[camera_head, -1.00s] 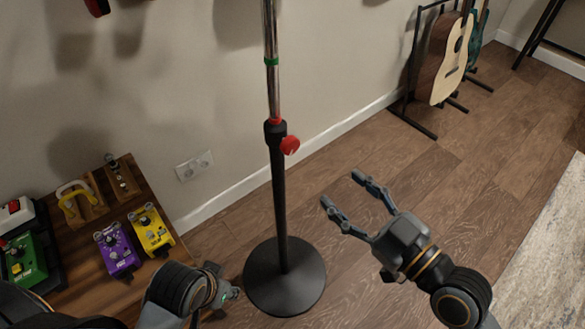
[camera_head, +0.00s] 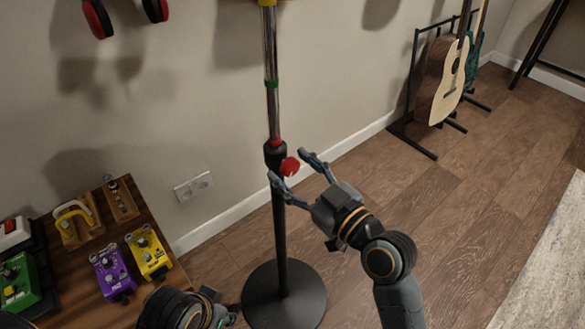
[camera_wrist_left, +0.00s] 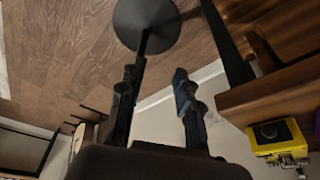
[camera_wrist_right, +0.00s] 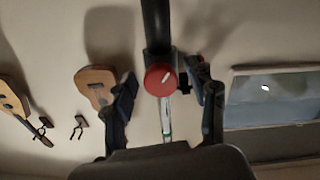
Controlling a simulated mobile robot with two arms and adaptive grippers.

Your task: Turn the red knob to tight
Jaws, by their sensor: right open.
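The red knob (camera_head: 290,166) sits on the black collar of the stand (camera_head: 279,225), which has a chrome upper tube and a round black base. My right gripper (camera_head: 294,166) is open, with its fingertips on either side of the knob in the head view. In the right wrist view the knob (camera_wrist_right: 160,80) shows between the open fingers, with a white mark on its face. I cannot tell whether a finger touches it. My left gripper (camera_wrist_left: 155,80) is open and empty in the left wrist view; in the head view its fingers are mostly out of frame at the bottom.
A wooden table at the left holds a yellow pedal (camera_head: 148,252), a purple pedal (camera_head: 113,273) and a green pedal (camera_head: 18,284). An acoustic guitar (camera_head: 440,85) stands on a rack at the back right. The floor right of the stand is clear.

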